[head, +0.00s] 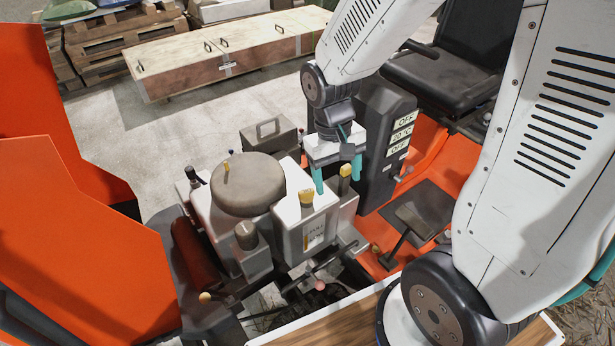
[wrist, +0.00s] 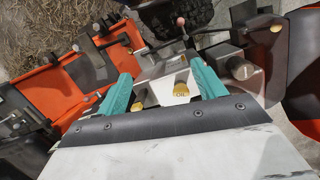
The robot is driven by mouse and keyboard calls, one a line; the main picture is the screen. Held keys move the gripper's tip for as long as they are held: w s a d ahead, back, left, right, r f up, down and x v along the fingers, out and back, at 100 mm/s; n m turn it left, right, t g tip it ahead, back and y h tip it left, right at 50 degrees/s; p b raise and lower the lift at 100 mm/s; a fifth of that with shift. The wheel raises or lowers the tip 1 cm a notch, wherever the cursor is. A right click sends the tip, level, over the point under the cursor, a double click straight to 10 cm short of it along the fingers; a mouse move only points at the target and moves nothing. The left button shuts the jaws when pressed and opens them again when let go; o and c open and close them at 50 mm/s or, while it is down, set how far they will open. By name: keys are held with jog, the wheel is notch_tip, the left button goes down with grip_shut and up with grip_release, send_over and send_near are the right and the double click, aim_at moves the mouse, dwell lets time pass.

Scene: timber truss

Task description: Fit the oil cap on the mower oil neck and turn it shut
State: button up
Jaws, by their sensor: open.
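A yellow cap marked OIL (wrist: 181,90) shows in the wrist view, between the lines of my fingers. In the head view it appears to be the yellow cap (head: 306,197) on top of the pale box with a level label. I cannot tell whether it sits on the oil neck or how tightly; any neck under it is hidden. A second yellow-topped part (head: 345,171) stands just right of it, and shows left of it in the wrist view (wrist: 137,106). My gripper (head: 338,182) is open, with teal fingers above and behind the box, holding nothing.
A grey dome (head: 248,183) stands left of the box, and a dark cylinder (head: 246,235) in front. A control panel (head: 388,140) and the seat (head: 445,75) are close on the right. Orange bodywork (head: 60,220) bounds the left. A pink knob (head: 320,285) is in front.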

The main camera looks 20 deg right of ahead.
jog(key=t, duration=0.1)
send_over(306, 191)
jog(key=s, duration=0.5)
notch_tip(306, 191, down, 11)
jog(key=w+m+t, duration=0.1)
jog(key=w+t, duration=0.1)
jog(key=w, duration=0.2)
jog(key=shift+r+t, duration=0.1)
jog(key=shift+t, duration=0.2)
jog(key=shift+f, duration=0.2)
jog(key=f, duration=0.4)
jog(key=w+f, duration=0.1)
jog(key=f, duration=0.2)
jog(key=shift+f, duration=0.1)
jog(key=shift+c, duration=0.3)
jog(key=c, duration=1.4)
jog(key=shift+m, duration=0.4)
jog(key=shift+c, duration=0.2)
jog(key=o, duration=1.8)
